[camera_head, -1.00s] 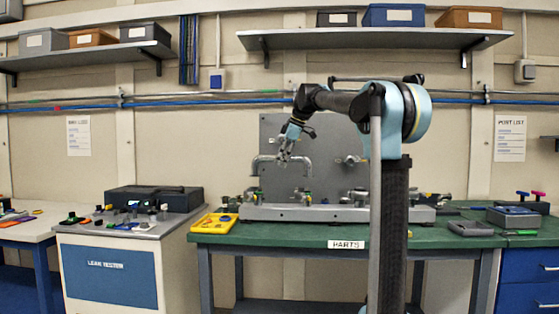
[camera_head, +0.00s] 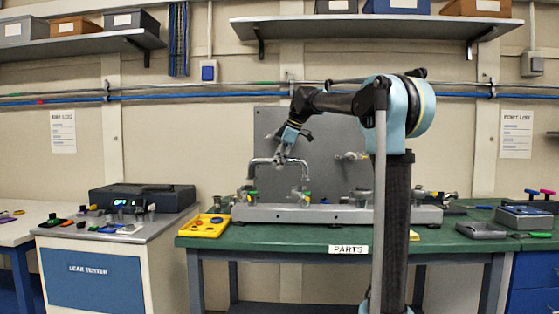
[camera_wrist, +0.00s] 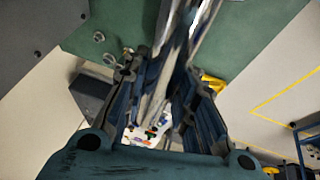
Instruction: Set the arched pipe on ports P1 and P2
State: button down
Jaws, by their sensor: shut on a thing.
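The arched pipe (camera_head: 262,162) is a silver-grey tube with bent-down ends, held in the air in front of the grey upright panel. My gripper (camera_head: 282,158) is shut on it near the middle of its top span. The wrist view shows the pipe (camera_wrist: 205,32) running up between the gripper's fingers (camera_wrist: 172,80). A grey rail with several port fittings (camera_head: 303,199) stands below on the green bench, and the pipe's ends are above it, apart from it. I cannot read which fittings are P1 and P2.
A yellow tray (camera_head: 204,226) lies at the bench's left end. A leak tester (camera_head: 143,199) stands on the cabinet at left. A grey tray (camera_head: 480,230) and a grey box (camera_head: 523,217) are at right. The green bench (camera_head: 290,238) front is mostly clear.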

jog(key=shift+f, duration=1.85)
jog(key=shift+s+d, duration=0.15)
jog(key=shift+f, duration=0.5)
dwell(0.4)
jog(key=c, duration=1.2)
grip_release()
jog(key=shift+r, duration=0.1)
